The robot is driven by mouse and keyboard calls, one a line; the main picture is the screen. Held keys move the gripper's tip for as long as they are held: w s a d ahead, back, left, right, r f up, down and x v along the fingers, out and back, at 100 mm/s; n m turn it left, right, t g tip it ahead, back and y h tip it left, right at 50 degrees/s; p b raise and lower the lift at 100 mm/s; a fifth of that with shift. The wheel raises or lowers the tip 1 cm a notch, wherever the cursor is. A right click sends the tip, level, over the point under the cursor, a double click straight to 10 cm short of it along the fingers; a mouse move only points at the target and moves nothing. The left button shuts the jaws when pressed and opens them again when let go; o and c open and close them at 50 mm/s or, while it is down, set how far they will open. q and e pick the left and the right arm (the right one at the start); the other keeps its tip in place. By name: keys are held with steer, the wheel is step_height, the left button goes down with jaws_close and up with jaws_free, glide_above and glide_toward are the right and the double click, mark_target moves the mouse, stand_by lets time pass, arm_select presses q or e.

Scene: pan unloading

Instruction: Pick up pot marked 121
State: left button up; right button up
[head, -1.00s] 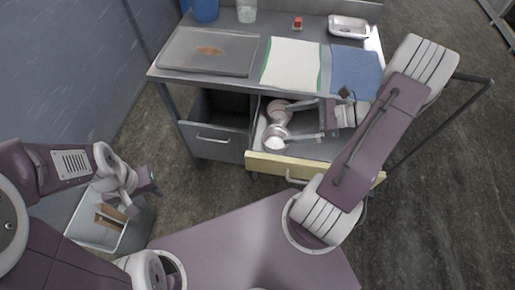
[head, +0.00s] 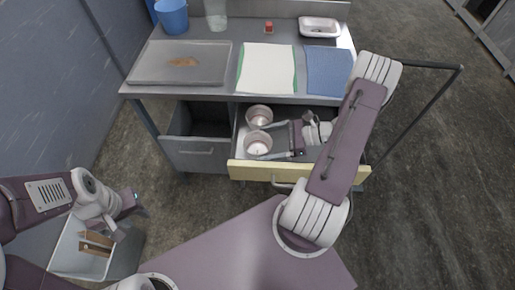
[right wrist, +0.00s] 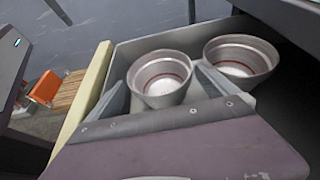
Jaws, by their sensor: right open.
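Two round metal pots stand upright in the open drawer: the nearer pot (head: 258,143) and the farther pot (head: 259,114). In the right wrist view the nearer pot (right wrist: 162,80) and the farther pot (right wrist: 241,58) each show a dark red ring inside. No number is readable on either. My right gripper (head: 270,141) is open and low in the drawer. In the right wrist view its fingers (right wrist: 162,88) lie on either side of the nearer pot; contact is unclear. My left gripper (head: 142,208) is at the lower left, away from the pots; its jaw opening cannot be made out.
The drawer's pale yellow front (head: 250,171) faces me. On the worktop are a tray (head: 150,66), a white-green cloth (head: 267,85), a blue cloth (head: 329,72), a blue bucket (head: 171,17) and a metal dish (head: 320,27). A bin (head: 75,258) stands at lower left.

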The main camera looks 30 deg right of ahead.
mark_target(246, 147)
steer(key=x, duration=0.3)
steer(key=shift+w+a+f, duration=0.2)
steer(key=shift+a, duration=0.05)
steer(key=shift+s, duration=0.1)
steer(key=c, duration=1.2)
steer(key=shift+o, duration=0.2)
step_height(246, 147, up, 5)
steer(key=shift+d+f+p, duration=0.1)
steer(key=shift+f+p, duration=0.15)
steer(key=shift+p, duration=0.15)
steer(key=s+d+r+p, duration=0.1)
steer(key=s+d+r, duration=0.5)
steer(key=s+d, duration=0.2)
steer(key=shift+r, duration=0.3)
